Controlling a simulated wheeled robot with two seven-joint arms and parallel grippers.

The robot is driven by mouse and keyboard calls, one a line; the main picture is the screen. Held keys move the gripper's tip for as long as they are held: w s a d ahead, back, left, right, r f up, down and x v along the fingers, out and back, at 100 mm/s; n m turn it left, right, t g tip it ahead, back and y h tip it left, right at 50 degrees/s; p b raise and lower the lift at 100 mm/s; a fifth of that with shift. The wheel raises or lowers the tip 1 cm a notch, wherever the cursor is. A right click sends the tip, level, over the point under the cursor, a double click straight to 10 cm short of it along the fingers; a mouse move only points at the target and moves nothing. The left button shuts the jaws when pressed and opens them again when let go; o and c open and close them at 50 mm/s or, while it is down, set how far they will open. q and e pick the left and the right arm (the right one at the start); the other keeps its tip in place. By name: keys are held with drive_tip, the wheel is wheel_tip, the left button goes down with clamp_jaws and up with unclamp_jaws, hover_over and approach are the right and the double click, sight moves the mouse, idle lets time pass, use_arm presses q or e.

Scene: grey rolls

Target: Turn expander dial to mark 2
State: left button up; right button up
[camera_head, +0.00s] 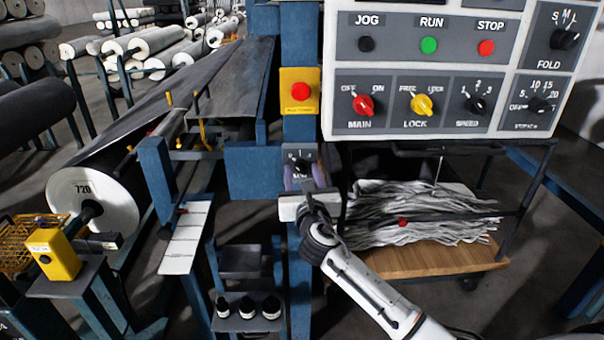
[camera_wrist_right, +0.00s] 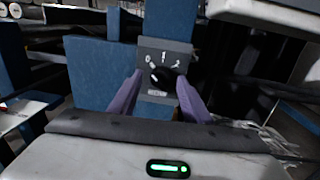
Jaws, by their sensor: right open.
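The expander dial is a black knob (camera_wrist_right: 163,79) on a small grey plate (camera_wrist_right: 178,50) marked 0, 1 and 2 in the right wrist view. In the head view the plate (camera_head: 299,156) is on the blue post below the yellow emergency-stop box. I cannot tell clearly which mark the knob points to. My right gripper (camera_head: 303,172) is in front of the dial, and its open purple fingers (camera_wrist_right: 160,82) stand left and right of the knob. I cannot tell whether they touch it. In the head view my gripper partly hides the knob. My left gripper is not in view.
A yellow box with a red button (camera_head: 299,92) is just above the dial. A grey control panel (camera_head: 450,60) overhangs at the upper right. A cart with grey strips (camera_head: 420,215) stands right of my wrist. A large grey roll (camera_head: 95,205) is at left.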

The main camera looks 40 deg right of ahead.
drive_tip(key=shift+w+d, duration=0.1)
drive_tip(key=shift+w, duration=0.1)
drive_tip(key=shift+c, duration=0.5)
drive_tip(key=c, duration=0.9)
drive_tip(key=shift+c, duration=0.2)
